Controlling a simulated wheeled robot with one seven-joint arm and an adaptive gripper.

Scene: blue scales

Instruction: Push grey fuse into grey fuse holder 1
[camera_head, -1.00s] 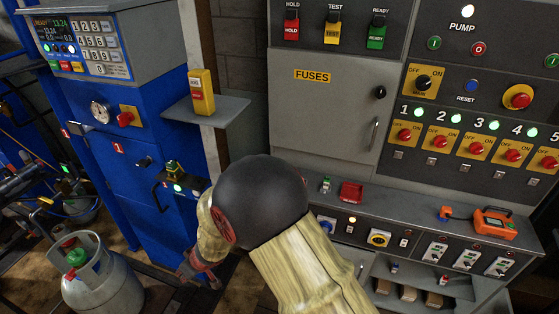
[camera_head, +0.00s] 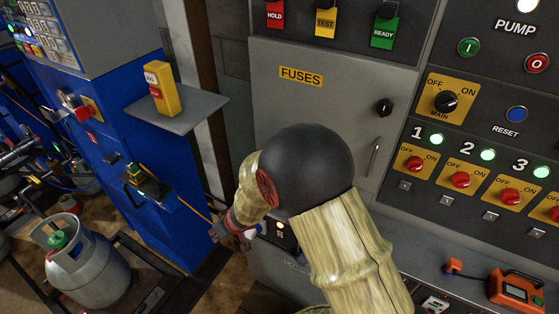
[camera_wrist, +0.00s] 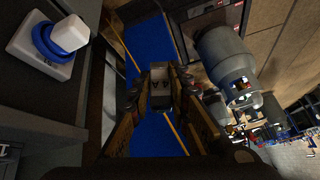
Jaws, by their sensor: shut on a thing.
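In the wrist view my gripper (camera_wrist: 160,92) is shut on a small grey block, the grey fuse (camera_wrist: 160,82), held between the two fingertips. In the head view my gripper (camera_head: 228,232) is small and partly hidden behind my arm, just left of the console's lower front. The fuse cannot be made out there. I cannot make out grey fuse holder 1 in either view. The grey cabinet door labelled FUSES (camera_head: 322,110) is shut, with a black knob and a handle.
A blue rotary knob on a white plate (camera_wrist: 58,48) is close at upper left in the wrist view. A gas cylinder (camera_head: 88,262) stands on the floor at left. A shelf (camera_head: 190,118) with a yellow device juts out. An orange device (camera_head: 515,290) lies on the console ledge.

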